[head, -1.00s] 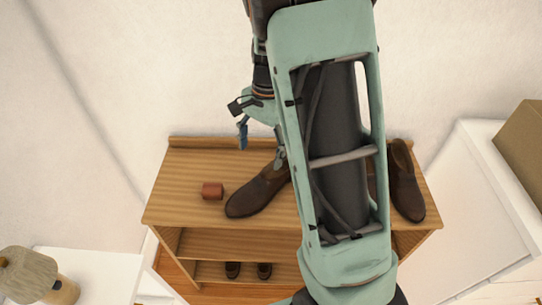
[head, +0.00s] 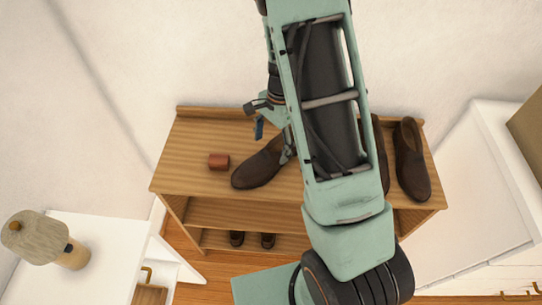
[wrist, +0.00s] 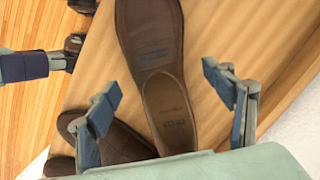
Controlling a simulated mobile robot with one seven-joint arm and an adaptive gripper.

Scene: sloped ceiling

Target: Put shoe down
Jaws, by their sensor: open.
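A brown leather shoe (head: 258,168) lies on the wooden shelf top (head: 190,145), left of centre, its heel end partly behind my arm. My gripper (head: 273,138) is at its heel end in the head view. In the wrist view the gripper (wrist: 160,88) is open, its two fingers apart on either side of a brown shoe (wrist: 153,45). I cannot tell whether either finger touches it. A second brown shoe (wrist: 120,143) lies beside it, partly hidden by the left finger. Another brown shoe (head: 411,160) stands at the right end of the top; one more beside it is mostly hidden by my arm.
A small reddish-brown block (head: 219,161) lies left of the shoe. Small dark shoes (head: 267,240) sit on the lower shelf. The top's left end is clear.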

